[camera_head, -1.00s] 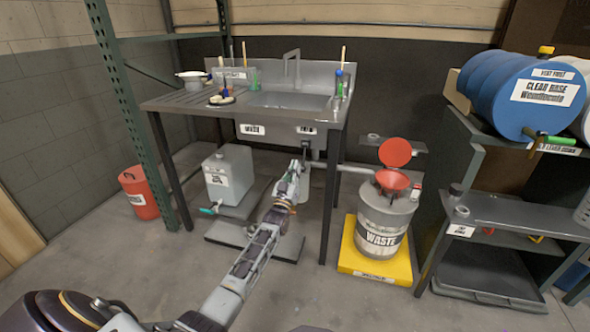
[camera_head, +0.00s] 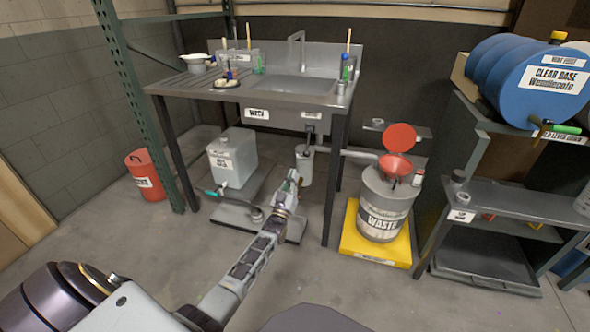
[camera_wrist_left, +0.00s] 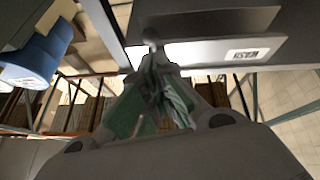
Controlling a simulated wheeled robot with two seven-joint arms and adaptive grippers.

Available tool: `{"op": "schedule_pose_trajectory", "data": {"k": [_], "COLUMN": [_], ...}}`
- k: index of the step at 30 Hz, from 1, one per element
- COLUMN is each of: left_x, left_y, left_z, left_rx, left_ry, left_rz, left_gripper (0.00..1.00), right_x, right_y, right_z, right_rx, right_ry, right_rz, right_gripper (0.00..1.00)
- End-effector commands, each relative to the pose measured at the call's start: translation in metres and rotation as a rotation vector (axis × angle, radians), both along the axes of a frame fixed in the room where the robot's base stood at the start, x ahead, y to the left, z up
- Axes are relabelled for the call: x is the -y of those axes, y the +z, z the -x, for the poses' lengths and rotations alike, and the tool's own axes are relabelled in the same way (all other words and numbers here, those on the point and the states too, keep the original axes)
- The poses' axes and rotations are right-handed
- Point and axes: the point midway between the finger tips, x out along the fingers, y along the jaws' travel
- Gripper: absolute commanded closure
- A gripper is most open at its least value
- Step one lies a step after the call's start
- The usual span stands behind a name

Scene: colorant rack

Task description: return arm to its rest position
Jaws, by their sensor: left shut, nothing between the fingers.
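My left arm (camera_head: 250,262) reaches forward from the lower left over the open floor. My left gripper (camera_head: 293,181) is at its far end, in front of the sink table and below the sink's front panel. It is shut and empty. The gripper also shows in the left wrist view (camera_wrist_left: 152,48), its fingers together, with a grey panel bearing a white label beyond the tips. My right gripper is in neither view.
The sink table (camera_head: 180,88) stands behind the gripper, with a white jug (camera_head: 232,158) on a low platform beneath. A waste drum (camera_head: 383,205) with a red funnel stands right on a yellow base (camera_head: 357,247). A rack (camera_head: 505,205) holds blue drums (camera_head: 515,65). A red bucket (camera_head: 146,178) is left.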

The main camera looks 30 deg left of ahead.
Motion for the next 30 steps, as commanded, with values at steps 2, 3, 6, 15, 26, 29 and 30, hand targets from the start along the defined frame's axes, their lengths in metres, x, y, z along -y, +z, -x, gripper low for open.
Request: {"op": "schedule_pose_trajectory", "data": {"k": [2,3,6,15,26,29,30], "left_x": [0.000,0.001,0.001,0.001,0.005,0.010,0.013], "left_y": [-0.003,-0.004,-0.005,-0.005,-0.008,-0.013,-0.015], "left_z": [0.002,0.003,0.003,0.003,0.003,0.004,0.004], "left_rx": [0.000,0.000,0.001,0.001,-0.023,-0.061,-0.079], "left_ry": [0.000,0.000,0.000,0.000,-0.007,-0.017,-0.023], "left_rz": [0.000,0.000,0.000,0.000,-0.002,-0.004,-0.005], "left_gripper": [1.00,1.00,1.00,1.00,1.00,1.00,1.00], "right_x": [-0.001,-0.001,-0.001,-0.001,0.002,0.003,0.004], "right_y": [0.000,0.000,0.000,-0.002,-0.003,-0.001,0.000], "right_z": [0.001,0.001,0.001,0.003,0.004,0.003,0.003], "right_rx": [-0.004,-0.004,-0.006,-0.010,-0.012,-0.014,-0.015], "right_ry": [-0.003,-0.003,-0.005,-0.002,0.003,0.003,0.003], "right_rz": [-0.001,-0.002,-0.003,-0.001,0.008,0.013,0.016], "right_gripper": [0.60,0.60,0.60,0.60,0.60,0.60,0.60]}}
